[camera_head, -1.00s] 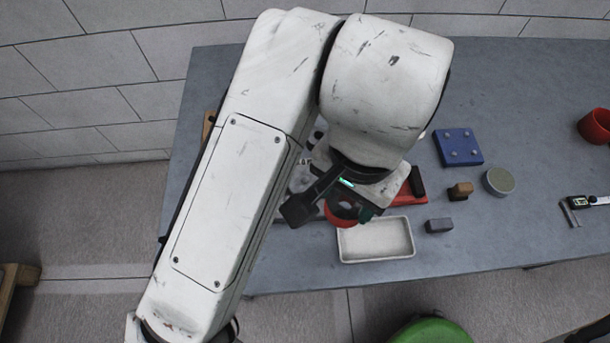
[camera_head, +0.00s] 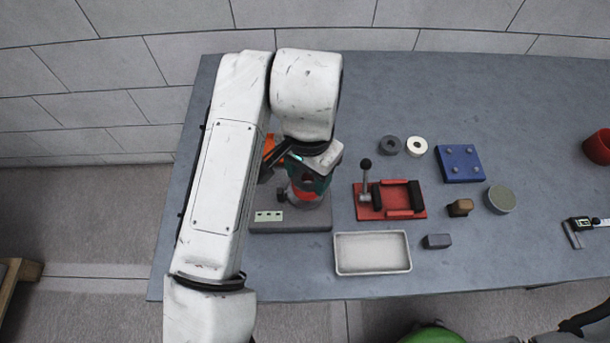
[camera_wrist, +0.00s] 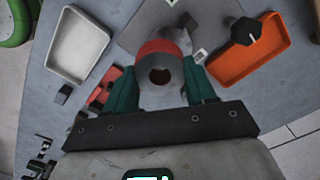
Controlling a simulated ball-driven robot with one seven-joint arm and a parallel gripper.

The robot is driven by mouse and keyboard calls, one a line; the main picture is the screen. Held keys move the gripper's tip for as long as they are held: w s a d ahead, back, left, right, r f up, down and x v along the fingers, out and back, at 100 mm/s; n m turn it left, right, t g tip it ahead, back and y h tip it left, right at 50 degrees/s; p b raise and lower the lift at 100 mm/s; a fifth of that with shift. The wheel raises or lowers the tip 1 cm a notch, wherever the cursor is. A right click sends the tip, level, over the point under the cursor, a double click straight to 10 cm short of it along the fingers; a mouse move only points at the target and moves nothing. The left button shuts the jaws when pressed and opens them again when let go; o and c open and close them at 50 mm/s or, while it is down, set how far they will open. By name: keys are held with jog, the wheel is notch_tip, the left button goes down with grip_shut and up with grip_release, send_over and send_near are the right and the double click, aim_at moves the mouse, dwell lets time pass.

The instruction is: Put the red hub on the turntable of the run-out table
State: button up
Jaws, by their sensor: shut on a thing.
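The red hub (camera_head: 303,194) is between the jaws of my gripper (camera_head: 308,187) in the head view, partly hidden by them. In the wrist view the hub (camera_wrist: 157,48) shows a red band and a dark bore, with a teal finger on each side. My gripper (camera_wrist: 160,66) is shut on it. The run-out table (camera_head: 290,225) is a grey block with a pale label plate, directly below the hub. Its turntable (camera_head: 318,204) is largely hidden under the hub and gripper. I cannot tell whether the hub touches it.
An orange tray (camera_wrist: 250,52) lies behind my arm. To the right are a red fixture with a lever (camera_head: 390,200), a white tray (camera_head: 372,253), two rings and a blue block (camera_head: 459,163).

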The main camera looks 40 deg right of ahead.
aim_at(305, 179)
jog(key=shift+w+d+f, duration=0.2)
jog(key=shift+w+f, duration=0.35)
jog(key=shift+f, duration=0.1)
jog(key=shift+w+d+f, duration=0.1)
jog(key=shift+w+f, duration=0.05)
jog(key=shift+f, duration=0.8)
jog(key=shift+w+f, duration=0.1)
jog(key=shift+f, duration=0.8)
jog(key=shift+f, duration=0.15)
jog(key=o, duration=1.4)
notch_tip(305, 179, up, 12)
jog(key=shift+r, duration=0.2)
